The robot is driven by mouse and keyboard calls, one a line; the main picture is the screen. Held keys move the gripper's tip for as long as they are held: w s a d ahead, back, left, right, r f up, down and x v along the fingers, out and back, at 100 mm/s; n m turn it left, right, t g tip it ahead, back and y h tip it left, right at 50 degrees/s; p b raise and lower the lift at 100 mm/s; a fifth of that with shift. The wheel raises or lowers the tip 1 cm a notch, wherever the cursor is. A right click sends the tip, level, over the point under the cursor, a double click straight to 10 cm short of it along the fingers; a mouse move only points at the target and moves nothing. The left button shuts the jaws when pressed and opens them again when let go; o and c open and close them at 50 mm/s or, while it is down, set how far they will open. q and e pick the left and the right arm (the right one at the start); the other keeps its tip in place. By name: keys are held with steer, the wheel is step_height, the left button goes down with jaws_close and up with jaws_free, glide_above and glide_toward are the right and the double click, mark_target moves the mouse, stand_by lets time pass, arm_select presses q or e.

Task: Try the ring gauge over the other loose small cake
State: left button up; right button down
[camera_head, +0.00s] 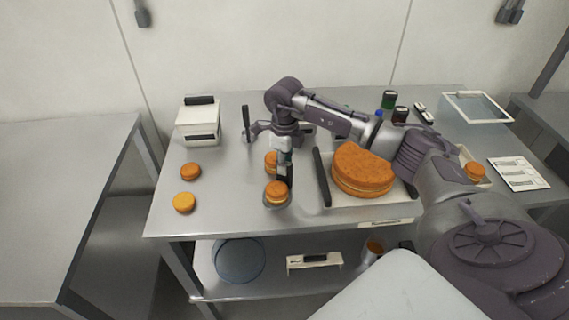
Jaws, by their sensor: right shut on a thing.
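My right gripper (284,162) points down over the middle of the table, shut on the dark upright handle of the ring gauge (267,204). A small filled cake (276,190) is right below the gripper. A thin grey rim shows low around this cake; whether it lies flat on the table I cannot tell. Another small cake (270,160) stands just behind, partly hidden by the gripper. Two loose small cakes stand apart at the left: one orange-brown (190,171), one paler and yellower (184,202). My left gripper is out of view.
A large filled cake (362,166) sits on a white board with dark handles (322,178), right of the gripper. A white box (198,124) stands at the back left. Dark jars (389,99), a clear bin (477,107) and a small cake (474,170) are at right.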

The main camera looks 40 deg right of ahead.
steer(key=shift+r, duration=0.15)
steer(key=shift+r+p, duration=3.05)
steer(key=shift+r, duration=1.7)
